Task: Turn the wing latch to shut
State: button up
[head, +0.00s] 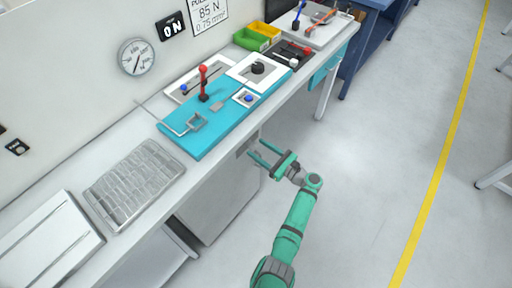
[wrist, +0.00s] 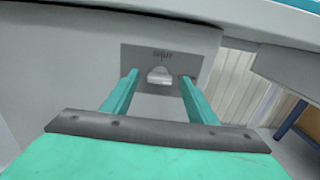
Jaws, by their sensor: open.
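The wing latch (wrist: 159,76) is a small pale knob, wider than tall, on a dark grey plate (wrist: 147,52) on the front of the pale cabinet. The word SHUT is printed just above it, and a small dark mark sits to its right. My gripper (wrist: 160,78) is open, with one green finger at each side of the latch in the wrist view. I see gaps between the fingers and the latch; how far the tips are from the plate is unclear. In the head view my gripper (head: 257,148) is below the bench edge, facing the plate; the latch is not discernible there.
The white bench (head: 130,222) overhangs the cabinet (head: 217,200). On it are a turquoise board (head: 232,118) with levers and knobs, a keyboard-like grey panel (head: 135,184) and green and yellow bins (head: 257,36).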

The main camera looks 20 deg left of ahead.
jog(key=shift+x, duration=1.05)
jog(key=c, duration=1.1)
jog(key=shift+o, duration=0.2)
jog(key=shift+n, duration=0.3)
jog(key=shift+s+f+n, duration=0.1)
jog(key=shift+s+n, duration=0.05)
jog(key=shift+n, duration=4.15)
jog(key=shift+s+f+n, duration=0.1)
jog(key=shift+n, duration=4.2)
